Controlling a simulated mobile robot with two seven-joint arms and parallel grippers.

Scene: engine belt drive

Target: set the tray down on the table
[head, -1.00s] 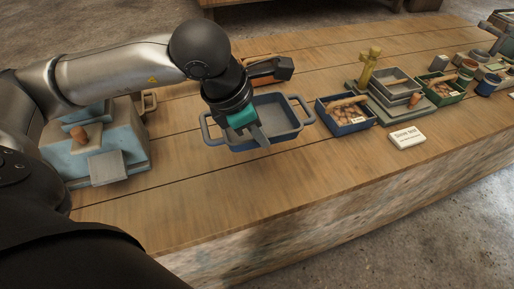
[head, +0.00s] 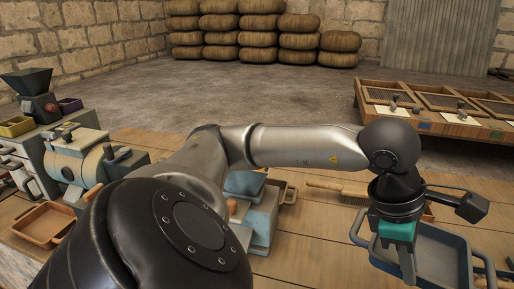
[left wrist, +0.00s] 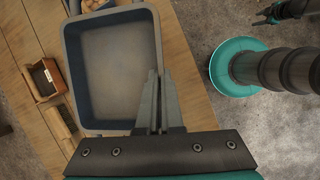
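The tray (head: 455,262) is blue-grey and rectangular, with a loop handle at each end. It is at the lower right of the head view, its near side cut off by the frame. In the left wrist view the tray (left wrist: 110,70) is seen from above, empty, over the wooden table (left wrist: 190,75). My left gripper (head: 407,265) points down at the tray; in the wrist view its fingers (left wrist: 158,95) are close together on the tray's long wall. Whether the tray's underside touches the table is hidden. A small dark shape at the wrist view's upper right may be my right gripper (left wrist: 272,14).
A blue machine (head: 262,210) stands left of the tray. A brown tray (head: 45,222) and a grey machine (head: 85,165) are farther left. A box with a dark inside (left wrist: 42,80) lies beside the tray. A low bench (head: 440,115) stands behind, across open floor.

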